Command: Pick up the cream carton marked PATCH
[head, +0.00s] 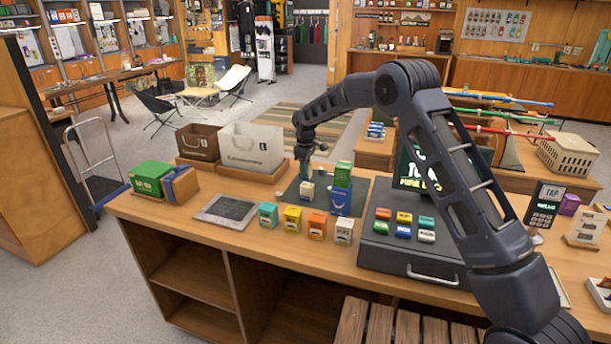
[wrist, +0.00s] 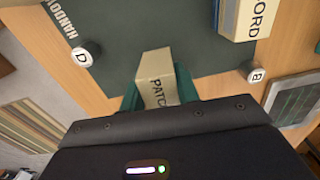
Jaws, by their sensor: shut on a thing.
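The cream carton marked PATCH (wrist: 156,68) is between the green fingers of my gripper (wrist: 160,92) in the wrist view, its lettering facing the camera. The fingers are shut on its sides and hide part of it. In the head view the carton (head: 307,190) shows below my gripper (head: 305,178), over the dark mat (head: 361,187). I cannot tell whether its bottom touches the mat.
Blue (head: 341,199) and green (head: 344,171) boxes stand close at the right on the mat. Several small cartons, including an orange one (head: 317,225), line the counter's front. A tote bag (head: 251,147) stands behind left. A grey tablet-like panel (head: 225,211) lies front left.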

